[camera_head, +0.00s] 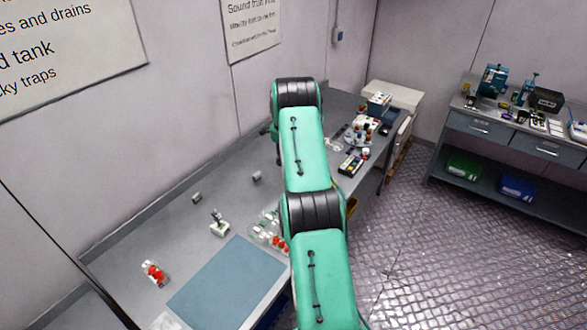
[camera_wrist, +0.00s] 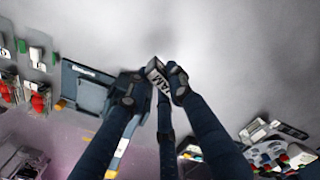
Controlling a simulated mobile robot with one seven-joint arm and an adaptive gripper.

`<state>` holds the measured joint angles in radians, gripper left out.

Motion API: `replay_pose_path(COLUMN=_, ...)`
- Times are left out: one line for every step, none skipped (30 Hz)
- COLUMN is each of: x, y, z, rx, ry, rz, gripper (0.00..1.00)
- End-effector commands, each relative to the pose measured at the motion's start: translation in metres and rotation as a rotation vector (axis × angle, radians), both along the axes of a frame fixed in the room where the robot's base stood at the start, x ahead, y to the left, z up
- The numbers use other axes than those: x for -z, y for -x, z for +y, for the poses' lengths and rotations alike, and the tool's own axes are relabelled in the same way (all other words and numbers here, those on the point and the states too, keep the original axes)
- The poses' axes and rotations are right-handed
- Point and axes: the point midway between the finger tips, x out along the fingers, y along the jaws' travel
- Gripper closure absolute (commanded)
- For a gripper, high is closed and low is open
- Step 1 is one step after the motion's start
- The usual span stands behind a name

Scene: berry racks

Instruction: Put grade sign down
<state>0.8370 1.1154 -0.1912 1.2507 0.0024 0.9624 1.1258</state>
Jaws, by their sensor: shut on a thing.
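In the wrist view, my gripper (camera_wrist: 153,88) has its dark fingers closed on a small grade sign (camera_wrist: 158,75). The sign is a pale block with dark letters, of which "AM" is readable. It is tilted between the fingertips, with a plain grey surface behind it. Whether it touches that surface cannot be told. In the head view my green arm reaches over the workbench and hides the gripper and the sign.
The grey workbench (camera_head: 140,235) holds a blue mat (camera_head: 228,285), a red-berry punnet (camera_head: 154,273), a small white device (camera_head: 219,225) and two small grey blocks, one left (camera_head: 196,198) and one nearer my arm (camera_head: 257,176). Clear punnets (camera_head: 268,230) stand beside my arm. Its far end is cluttered.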

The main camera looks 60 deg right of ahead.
Motion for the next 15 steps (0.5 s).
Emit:
replay_pose_path(x=0.002, y=0.0, z=0.0, rx=0.0, ry=0.0, rz=0.001, gripper=0.97)
replay_pose_path(x=0.004, y=0.0, z=0.0, rx=0.0, ry=-0.001, rz=0.001, gripper=0.97)
replay_pose_path(x=0.007, y=0.0, z=0.001, rx=0.0, ry=-0.002, rz=0.001, gripper=0.97)
replay_pose_path(x=0.01, y=0.0, z=0.001, rx=0.0, ry=-0.002, rz=0.001, gripper=0.97)
replay_pose_path(x=0.013, y=0.0, z=0.001, rx=0.0, ry=-0.002, rz=0.002, gripper=0.97)
replay_pose_path(x=0.017, y=0.0, z=0.001, rx=-0.001, ry=-0.002, rz=0.001, gripper=0.97)
replay_pose_path(x=0.02, y=0.0, z=0.001, rx=-0.001, ry=-0.002, rz=0.001, gripper=0.97)
replay_pose_path(x=0.024, y=0.0, z=0.0, rx=-0.001, ry=-0.001, rz=0.001, gripper=0.97)
replay_pose_path(x=0.03, y=0.0, z=0.001, rx=-0.001, ry=-0.002, rz=0.001, gripper=0.97)
replay_pose_path(x=0.034, y=0.0, z=0.001, rx=-0.001, ry=-0.002, rz=0.001, gripper=0.97)
replay_pose_path(x=0.038, y=0.0, z=0.001, rx=-0.001, ry=-0.002, rz=0.001, gripper=0.97)
replay_pose_path(x=0.043, y=0.0, z=0.001, rx=-0.001, ry=-0.002, rz=0.001, gripper=0.97)
replay_pose_path(x=0.046, y=0.0, z=0.001, rx=-0.001, ry=-0.002, rz=0.001, gripper=0.97)
replay_pose_path(x=0.05, y=0.0, z=0.001, rx=-0.001, ry=-0.001, rz=0.001, gripper=0.97)
replay_pose_path(x=0.053, y=0.0, z=0.0, rx=-0.001, ry=0.0, rz=0.001, gripper=0.97)
